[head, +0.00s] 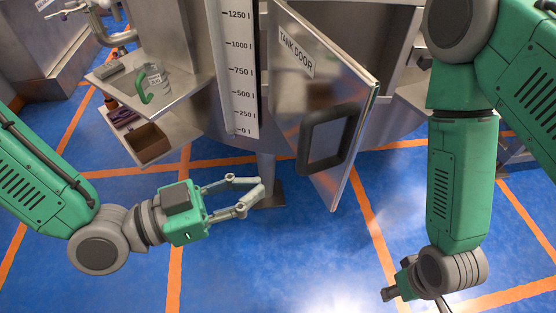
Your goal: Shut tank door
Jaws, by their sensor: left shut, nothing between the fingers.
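The tank door (322,89) is a grey metal panel labelled "TANK DOOR" with a black frame-shaped handle (328,139). It stands swung open from the tank (375,43), and the dark opening shows behind it. My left gripper (262,187) is left of the door and its handle, apart from both. Its fingertips are close together and nothing is held. My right gripper (392,294) is low at the bottom edge, right of the door and away from it. Its fingers are mostly hidden or cut off.
A level scale (240,70) runs down the tank left of the door. A steel shelf unit (190,85) at left holds a jug with a green handle (152,84) and a brown box (147,143). The blue floor (290,255) with orange lines is clear below the door.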

